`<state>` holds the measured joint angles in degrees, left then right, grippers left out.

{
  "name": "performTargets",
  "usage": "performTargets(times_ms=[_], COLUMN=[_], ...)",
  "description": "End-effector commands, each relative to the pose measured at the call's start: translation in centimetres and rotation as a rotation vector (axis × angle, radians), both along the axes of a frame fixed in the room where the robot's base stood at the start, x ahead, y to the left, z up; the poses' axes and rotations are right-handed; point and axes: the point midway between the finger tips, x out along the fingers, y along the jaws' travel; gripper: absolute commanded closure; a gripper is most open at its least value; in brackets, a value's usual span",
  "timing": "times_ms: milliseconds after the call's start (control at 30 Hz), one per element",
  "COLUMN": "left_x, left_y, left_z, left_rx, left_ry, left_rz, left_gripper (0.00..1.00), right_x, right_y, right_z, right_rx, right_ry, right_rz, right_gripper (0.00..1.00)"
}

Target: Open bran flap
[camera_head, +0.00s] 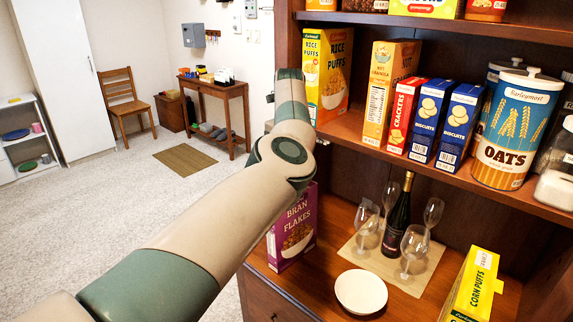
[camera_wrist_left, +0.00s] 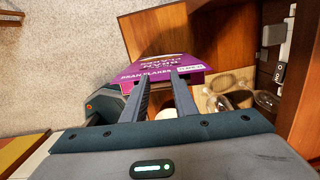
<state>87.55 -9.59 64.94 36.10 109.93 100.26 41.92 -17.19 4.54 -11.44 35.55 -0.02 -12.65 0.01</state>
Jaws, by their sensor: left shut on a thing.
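The purple bran flakes box (camera_head: 294,232) stands upright at the left end of the hutch counter, partly behind my left arm. In the left wrist view the bran flakes box (camera_wrist_left: 165,68) shows its purple top and front from above. My left gripper (camera_wrist_left: 161,82) has its fingertips at the box's near top edge, shut on part of it. I cannot tell clearly how far the top flap is raised. My arm hides the gripper in the head view. My right gripper is not in view.
A white bowl (camera_head: 361,291), a wine bottle (camera_head: 396,218) and several glasses stand on the counter (camera_head: 330,262) right of the box. The shelf above holds cereal boxes and an oats canister (camera_head: 515,130).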

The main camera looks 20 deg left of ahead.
Motion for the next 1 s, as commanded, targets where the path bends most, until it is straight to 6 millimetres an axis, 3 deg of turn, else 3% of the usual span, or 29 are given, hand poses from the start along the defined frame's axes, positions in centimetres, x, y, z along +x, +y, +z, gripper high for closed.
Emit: performTargets(times_ms=[533, 567, 633, 1000], left_x=[-0.02, -0.02, -0.02, 0.00], left_y=[-0.05, -0.05, -0.05, -0.02], left_z=[-0.14, -0.14, -0.13, 0.08], left_rx=[0.000, 0.000, 0.000, 0.000], left_ry=[0.001, 0.001, 0.001, 0.000], left_rz=[-0.001, -0.001, -0.001, 0.000], left_gripper=[0.96, 0.72, 0.55, 0.55], right_x=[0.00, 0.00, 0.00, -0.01], right_y=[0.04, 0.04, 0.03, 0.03], right_z=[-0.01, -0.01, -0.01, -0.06], right_rx=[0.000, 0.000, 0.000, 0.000], right_ry=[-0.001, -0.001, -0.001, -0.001], right_rz=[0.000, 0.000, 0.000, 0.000], right_gripper=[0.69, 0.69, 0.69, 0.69])
